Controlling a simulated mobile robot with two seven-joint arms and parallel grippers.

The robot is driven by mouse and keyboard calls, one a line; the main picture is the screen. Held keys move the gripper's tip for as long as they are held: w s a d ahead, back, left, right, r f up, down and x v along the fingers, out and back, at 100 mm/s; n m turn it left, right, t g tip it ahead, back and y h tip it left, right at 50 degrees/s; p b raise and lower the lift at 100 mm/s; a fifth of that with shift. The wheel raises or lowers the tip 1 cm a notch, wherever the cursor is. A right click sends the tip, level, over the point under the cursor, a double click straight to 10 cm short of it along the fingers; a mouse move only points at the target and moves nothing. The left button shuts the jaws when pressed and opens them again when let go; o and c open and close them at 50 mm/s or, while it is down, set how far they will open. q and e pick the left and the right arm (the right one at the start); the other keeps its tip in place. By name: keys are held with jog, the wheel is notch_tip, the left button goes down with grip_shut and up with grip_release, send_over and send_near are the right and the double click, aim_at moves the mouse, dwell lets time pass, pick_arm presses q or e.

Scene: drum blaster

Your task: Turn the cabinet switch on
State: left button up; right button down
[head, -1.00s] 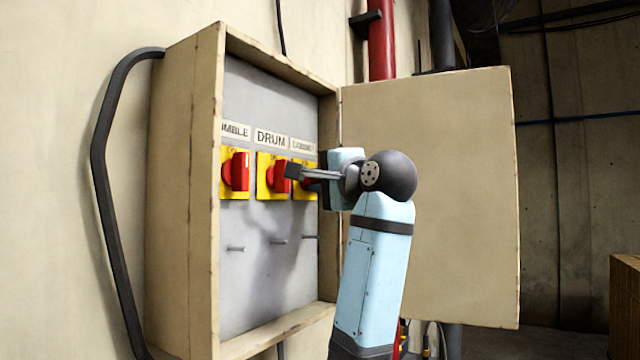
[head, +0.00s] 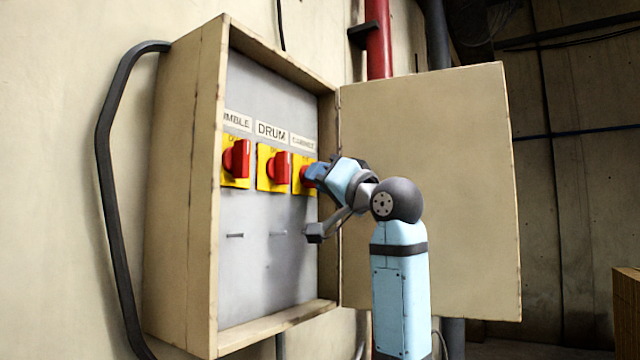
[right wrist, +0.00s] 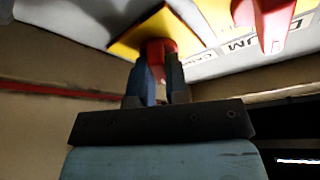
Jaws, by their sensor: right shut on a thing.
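The cabinet switch is a red knob (right wrist: 160,47) on a yellow plate (head: 300,187), under the "CABINET" label (head: 303,142) at the right of the panel. My right gripper (head: 311,173) is at this knob. In the right wrist view its two dark fingers (right wrist: 156,75) are shut on the red knob, one on each side. In the head view the gripper hides part of the knob, so its exact angle is unclear. My left gripper is in neither view.
The drum switch (head: 277,167) is just left of the cabinet switch, and another red switch (head: 236,160) is farther left. The box's door (head: 430,200) stands open on the right, behind my right arm. A grey conduit (head: 103,150) runs along the left.

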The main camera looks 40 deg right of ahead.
jog(key=shift+d+f+n+g+y, duration=0.15)
jog(key=shift+n+y, duration=0.9)
jog(key=shift+n, duration=1.05)
jog(key=shift+r+n+g+y, duration=0.15)
jog(key=shift+n+y, duration=0.9)
jog(key=shift+n, duration=1.35)
jog(key=c, duration=1.1)
grip_release()
jog(key=shift+f, duration=0.1)
